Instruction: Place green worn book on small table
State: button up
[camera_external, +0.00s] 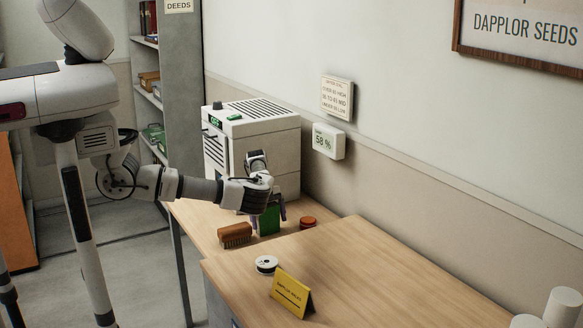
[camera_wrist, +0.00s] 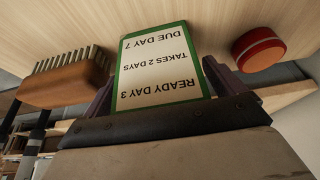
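A green-edged piece with a white printed face stands on the wooden table between my gripper's fingers (camera_external: 268,213). It shows as a green block (camera_external: 269,221) in the external view. In the wrist view its face (camera_wrist: 160,70) reads "READY DAY 3, TAKES 2 DAYS, DUE DAY 7"; it looks like a card or sign. The fingers lie close along its two sides; whether they press on it is unclear. Green books (camera_external: 155,135) sit on a low shelf at the back left; I cannot tell whether one is the worn book. The lower table (camera_external: 190,217) is beneath my gripper; which table is the small one is unclear.
A brown brush (camera_external: 235,235) lies left of the gripper and a red round tin (camera_external: 308,222) right. A white machine (camera_external: 262,150) stands behind.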

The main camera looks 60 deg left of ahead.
jog(key=shift+r, duration=0.25)
jog(key=shift+a+r, duration=0.2)
jog(key=shift+r, duration=0.1)
jog(key=b+v, duration=0.2)
jog(key=v, duration=0.4)
jog(key=shift+r, duration=0.25)
jog(key=shift+a, duration=0.15)
jog(key=shift+c, duration=0.4)
dwell(2.1)
